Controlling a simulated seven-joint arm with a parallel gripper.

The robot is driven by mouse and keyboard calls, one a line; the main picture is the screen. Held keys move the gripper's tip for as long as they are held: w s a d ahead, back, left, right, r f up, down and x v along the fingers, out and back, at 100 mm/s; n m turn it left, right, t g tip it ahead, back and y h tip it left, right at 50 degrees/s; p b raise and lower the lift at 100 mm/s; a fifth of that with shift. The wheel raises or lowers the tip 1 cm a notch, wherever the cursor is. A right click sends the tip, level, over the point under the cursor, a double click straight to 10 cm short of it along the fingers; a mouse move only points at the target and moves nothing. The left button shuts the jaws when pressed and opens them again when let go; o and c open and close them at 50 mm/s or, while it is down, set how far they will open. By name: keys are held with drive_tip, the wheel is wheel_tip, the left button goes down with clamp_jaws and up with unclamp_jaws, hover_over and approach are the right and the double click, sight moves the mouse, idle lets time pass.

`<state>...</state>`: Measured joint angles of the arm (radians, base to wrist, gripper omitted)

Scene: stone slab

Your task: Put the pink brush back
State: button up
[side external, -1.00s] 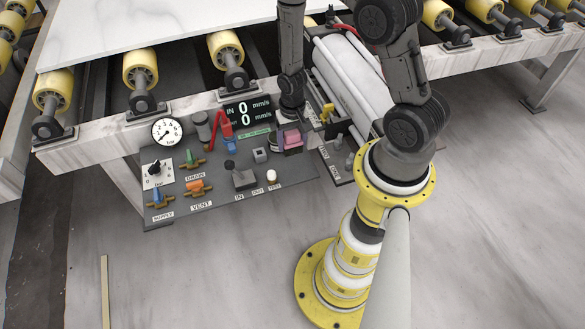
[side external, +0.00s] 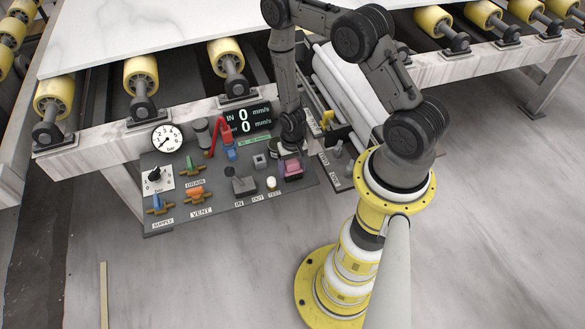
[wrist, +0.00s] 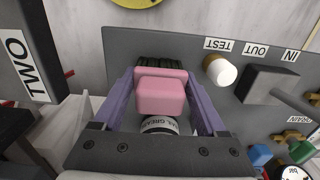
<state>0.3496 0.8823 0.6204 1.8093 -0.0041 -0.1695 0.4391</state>
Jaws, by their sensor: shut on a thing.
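The pink brush (wrist: 160,92), a blocky pink body with a dark ribbed part along its far side, sits between the purple fingers of my gripper (wrist: 159,80) in the wrist view. The fingers are shut on it from both sides. In the side view the brush (side external: 291,167) is at the right part of the dark control panel, under my gripper (side external: 291,157). I cannot tell whether it touches the panel. A round tin with a grease label (wrist: 158,124) is just behind the brush, partly hidden by it and by my gripper.
The panel (side external: 222,202) carries a white test button (wrist: 220,70), a grey lever block (wrist: 268,85), valves, a gauge (side external: 166,138) and a digital display (side external: 246,122). Rollers and a pale slab (side external: 150,35) lie behind.

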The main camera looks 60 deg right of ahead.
drive_tip(key=shift+f, duration=0.1)
drive_tip(key=o, duration=1.1)
wheel_tip(320, 180, up, 12)
drive_tip(key=shift+r, duration=0.1)
drive_tip(key=w+a+r+n+t, duration=0.1)
drive_tip(key=a+r+n, duration=0.15)
drive_tip(key=r, duration=0.95)
drive_tip(key=a+r+n+t, duration=0.2)
drive_tip(key=a+r, duration=0.1)
drive_tip(key=r, duration=0.8)
drive_tip(key=s+a+r+n+t, duration=0.1)
drive_tip(key=s+r, duration=0.3)
drive_tip(key=s+a+r+n, duration=0.2)
drive_tip(key=s+r, duration=0.2)
drive_tip(key=s, duration=0.1)
drive_tip(key=s+a+r+n+t, duration=0.1)
drive_tip(key=s+a+r, duration=0.1)
drive_tip(key=s+r, duration=0.2)
drive_tip(key=shift+s+r+n+t, duration=0.25)
drive_tip(key=shift+s+r+t, duration=0.05)
drive_tip(key=shift+r, duration=0.3)
